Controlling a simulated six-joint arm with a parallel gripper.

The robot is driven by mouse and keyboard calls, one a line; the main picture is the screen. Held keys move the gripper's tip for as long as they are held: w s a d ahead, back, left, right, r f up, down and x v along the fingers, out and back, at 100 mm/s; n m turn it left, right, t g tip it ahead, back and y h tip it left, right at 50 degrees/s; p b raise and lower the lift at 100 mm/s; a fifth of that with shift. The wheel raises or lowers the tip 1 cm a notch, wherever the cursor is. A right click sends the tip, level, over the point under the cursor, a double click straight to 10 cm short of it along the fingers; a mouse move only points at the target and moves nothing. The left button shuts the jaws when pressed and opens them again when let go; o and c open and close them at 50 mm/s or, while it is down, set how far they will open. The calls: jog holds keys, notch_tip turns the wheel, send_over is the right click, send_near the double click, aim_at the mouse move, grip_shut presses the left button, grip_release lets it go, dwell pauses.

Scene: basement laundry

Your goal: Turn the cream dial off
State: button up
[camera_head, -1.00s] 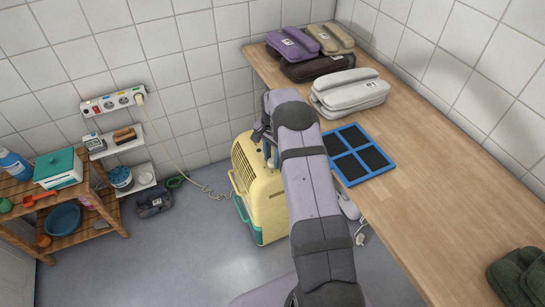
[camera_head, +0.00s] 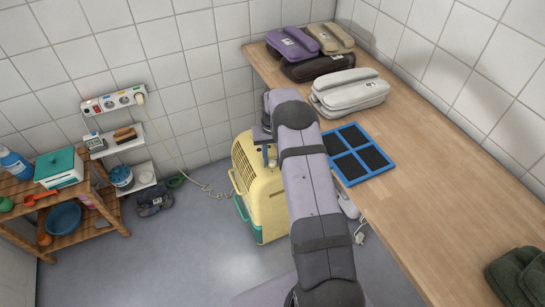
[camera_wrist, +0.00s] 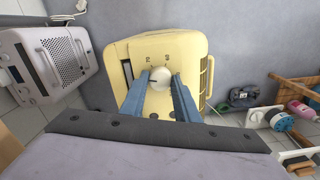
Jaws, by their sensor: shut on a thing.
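The cream dial (camera_wrist: 159,78) is a round knob on top of the pale yellow appliance (camera_wrist: 120,55).
A wooden counter (camera_head: 440,190) runs along the right, with a blue-framed tray (camera_head: 333,168) near the appliance. A wooden shelf unit (camera_head: 100,210) stands at the left. In the wrist view, a grey-white appliance (camera_wrist: 45,62) stands left of the yellow one.

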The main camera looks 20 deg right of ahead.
aim_at(273, 160)
jog(key=shift+n, duration=1.4)
jog(key=o, duration=1)
jog(key=shift+o, duration=0.2)
jog(key=shift+r, duration=3.65)
